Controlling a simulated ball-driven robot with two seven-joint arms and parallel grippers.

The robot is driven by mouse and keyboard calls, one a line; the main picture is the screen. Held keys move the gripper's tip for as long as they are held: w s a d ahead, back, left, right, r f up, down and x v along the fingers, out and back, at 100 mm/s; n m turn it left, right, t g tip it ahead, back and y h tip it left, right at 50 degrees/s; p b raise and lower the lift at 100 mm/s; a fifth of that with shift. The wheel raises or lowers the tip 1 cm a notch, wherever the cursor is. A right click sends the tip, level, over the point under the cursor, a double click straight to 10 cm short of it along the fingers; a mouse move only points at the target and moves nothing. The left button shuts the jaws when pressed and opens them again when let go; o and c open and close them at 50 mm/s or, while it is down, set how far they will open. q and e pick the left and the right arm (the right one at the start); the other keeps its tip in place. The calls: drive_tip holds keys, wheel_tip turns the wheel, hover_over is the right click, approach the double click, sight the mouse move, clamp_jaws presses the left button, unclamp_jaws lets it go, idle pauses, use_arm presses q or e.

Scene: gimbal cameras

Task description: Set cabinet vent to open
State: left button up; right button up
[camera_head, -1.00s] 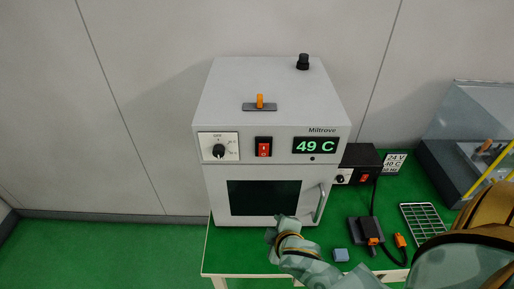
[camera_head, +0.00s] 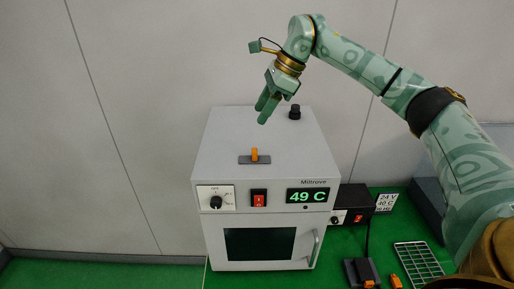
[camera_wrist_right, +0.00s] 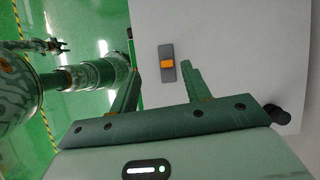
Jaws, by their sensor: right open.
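The cabinet (camera_head: 226,160) is a light grey box with a "49 C" display. The vent is an orange slider knob (camera_head: 254,154) in a dark slotted plate (camera_head: 265,160) on the cabinet's top, near its front edge. My right gripper (camera_head: 261,115) is open and empty above the top, over and behind the slider, fingers pointing down. In the right wrist view the knob (camera_wrist_right: 168,64) shows between the two spread fingers (camera_wrist_right: 160,72), apart from them. A small dark shape (camera_wrist_right: 50,45) at upper left there may be my left gripper; its jaws are too small to read.
A black knob (camera_head: 294,112) stands at the cabinet top's back right. The front carries a dial (camera_head: 216,200), a red switch (camera_head: 259,200) and a door handle (camera_head: 315,248). A black power box (camera_head: 350,205) and wire rack (camera_head: 418,262) are at right. Air left of the cabinet is free.

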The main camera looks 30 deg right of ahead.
drive_tip(key=s+d+r, duration=0.2)
drive_tip(key=d, duration=0.2)
drive_tip(key=m+h+p, duration=0.1)
drive_tip(key=p, duration=0.1)
approach(256, 150)
drive_tip(key=shift+g, duration=0.3)
drive_tip(key=x, duration=0.9)
drive_tip(key=shift+w+f, duration=0.1)
drive_tip(key=shift+w, duration=0.25)
